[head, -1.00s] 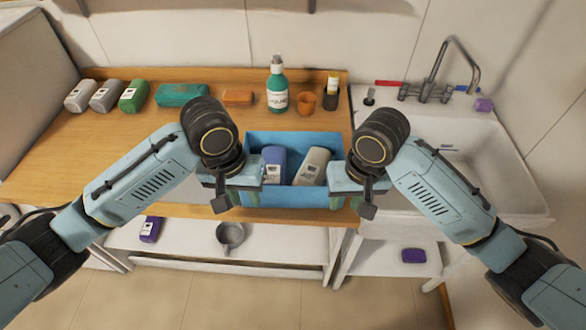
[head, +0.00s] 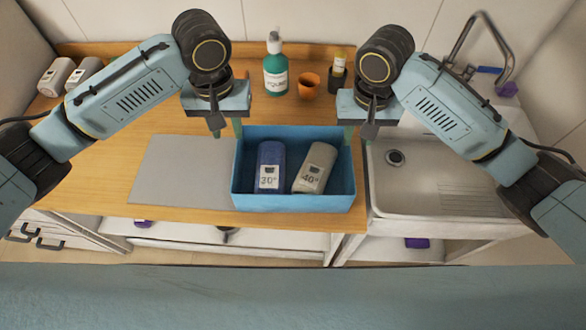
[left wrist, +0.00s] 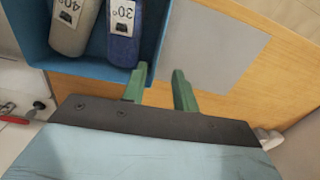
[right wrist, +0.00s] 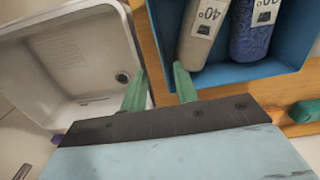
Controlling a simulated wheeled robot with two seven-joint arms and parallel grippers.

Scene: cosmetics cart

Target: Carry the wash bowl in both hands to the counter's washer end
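The wash bowl (head: 294,201) is a blue rectangular tub standing on the wooden counter (head: 110,193), close to the sink. It holds a blue bottle marked 30° (head: 270,165) and a grey bottle marked 40° (head: 315,168). My left gripper (head: 227,130) is open at the bowl's far left corner. In the left wrist view, one finger overlaps the bowl's corner and the other is outside it. My right gripper (head: 359,132) is open at the far right corner, placed likewise. Neither visibly grips the rim; exact finger contact is unclear.
A bare grey mat (head: 180,170) lies on the counter left of the bowl. A green pump bottle (head: 275,72), orange cup (head: 309,85) and dark holder (head: 337,75) stand behind it. The sink (head: 415,190) is to the right.

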